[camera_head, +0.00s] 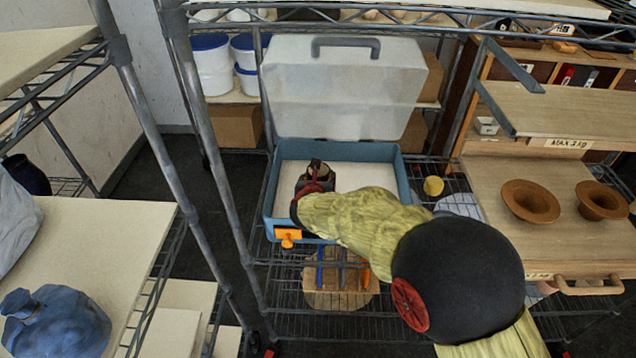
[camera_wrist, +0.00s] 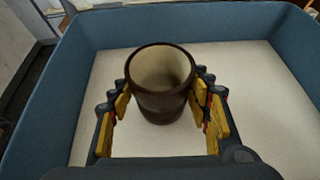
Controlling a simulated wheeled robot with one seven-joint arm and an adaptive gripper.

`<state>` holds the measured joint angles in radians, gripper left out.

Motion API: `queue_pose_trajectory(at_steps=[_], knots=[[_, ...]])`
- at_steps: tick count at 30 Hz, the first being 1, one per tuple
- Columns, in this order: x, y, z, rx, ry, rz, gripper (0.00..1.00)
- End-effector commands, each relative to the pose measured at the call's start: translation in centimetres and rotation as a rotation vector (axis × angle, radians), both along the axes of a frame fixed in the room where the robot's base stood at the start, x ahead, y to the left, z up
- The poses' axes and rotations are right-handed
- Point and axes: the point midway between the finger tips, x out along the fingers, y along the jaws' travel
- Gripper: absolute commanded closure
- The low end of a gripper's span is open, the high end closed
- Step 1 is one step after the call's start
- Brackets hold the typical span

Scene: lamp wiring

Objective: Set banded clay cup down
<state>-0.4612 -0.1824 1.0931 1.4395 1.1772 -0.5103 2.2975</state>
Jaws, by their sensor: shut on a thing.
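The banded clay cup (camera_wrist: 160,100) is dark brown outside and pale inside. It is upright, its open mouth facing up, in the wrist view. My gripper (camera_wrist: 163,92) is shut on it, with yellow finger pads on its left and right sides. The cup is inside the blue box (camera_wrist: 265,60), above or on its pale floor; I cannot tell if its base touches. In the head view my gripper (camera_head: 315,180) is over the box, and the cup is largely hidden there.
The box's clear lid (camera_head: 340,95) stands open behind it. An orange latch (camera_head: 287,236) is on its front wall. Pale floor is free around the cup. Wire shelf posts stand at left. Two brown dishes (camera_head: 530,202) sit on the wooden shelf at right.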

Motion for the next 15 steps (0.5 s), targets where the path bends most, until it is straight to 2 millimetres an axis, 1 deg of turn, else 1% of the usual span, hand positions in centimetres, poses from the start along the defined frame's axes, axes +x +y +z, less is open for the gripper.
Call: queue_pose_trajectory(at_steps=[1, 8, 14, 15], knots=[[0.06, 0.03, -0.56, 0.000, -0.003, 0.000, 0.85], [0.08, 0.04, -0.38, 0.001, -0.004, 0.000, 0.85], [0.07, 0.04, -0.83, 0.001, -0.004, 0.000, 0.85], [0.02, 0.02, -0.83, 0.000, -0.002, 0.001, 0.50]])
